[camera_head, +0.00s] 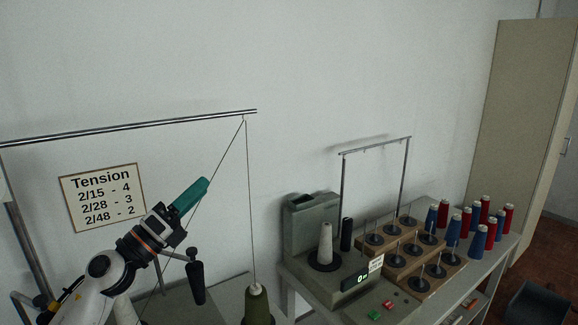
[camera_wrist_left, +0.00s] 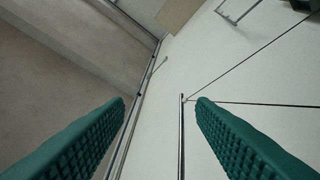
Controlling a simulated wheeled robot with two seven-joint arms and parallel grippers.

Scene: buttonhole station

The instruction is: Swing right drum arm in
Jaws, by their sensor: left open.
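I cannot make out for certain which part is the right drum arm. A thin rod with a black cylindrical handle (camera_head: 196,283) hangs just below and right of my left wrist; I cannot tell what it belongs to. My left gripper (camera_head: 205,182) points up and right in front of the wall, below the metal rail (camera_head: 130,128). In the left wrist view its two green ribbed fingers (camera_wrist_left: 162,108) are wide apart. A metal rod (camera_wrist_left: 182,140) and two threads show beyond them, with nothing gripped. My right gripper is out of view.
Thread runs from the rail's end to an olive cone (camera_head: 257,306). A tension sign (camera_head: 102,197) is on the wall. Right of it stand a grey winder (camera_head: 312,228), wooden peg racks (camera_head: 408,262) and several red and blue cones (camera_head: 479,243). A tall cabinet (camera_head: 520,120) closes the right side.

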